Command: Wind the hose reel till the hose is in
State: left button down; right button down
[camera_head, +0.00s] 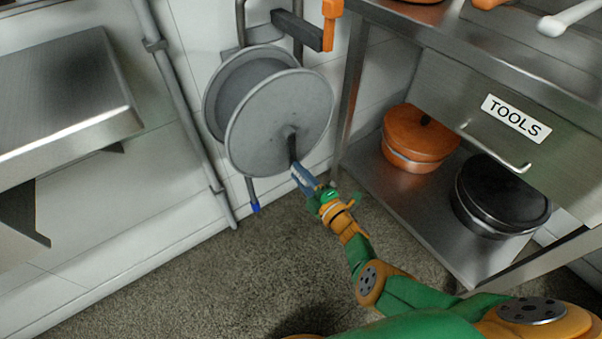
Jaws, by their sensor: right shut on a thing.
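The hose reel (267,118) is a grey drum with two round flanges, mounted on the white wall. A dark crank (291,145) sticks out from the middle of its front flange and points down. My right gripper (301,177) is at the lower end of the crank, shut on its handle, which the fingers mostly hide. A short piece of hose (251,190) with a blue end (255,207) hangs below the reel. I see no hose between the flanges from this angle. My left gripper is not in view.
A steel table with a drawer marked TOOLS (515,118) stands at the right. An orange pot (419,137) and a black pot (499,195) sit on its lower shelf. A vertical pipe (185,110) and a steel worktop (66,92) are at the left. The floor below the reel is clear.

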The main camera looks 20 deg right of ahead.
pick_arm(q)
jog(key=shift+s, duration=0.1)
pick_arm(e)
jog(key=c, duration=0.6)
grip_release()
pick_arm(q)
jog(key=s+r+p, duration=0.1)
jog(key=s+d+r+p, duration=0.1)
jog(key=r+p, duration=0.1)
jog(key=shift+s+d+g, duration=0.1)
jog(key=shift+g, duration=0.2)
pick_arm(e)
jog(key=v, duration=0.7)
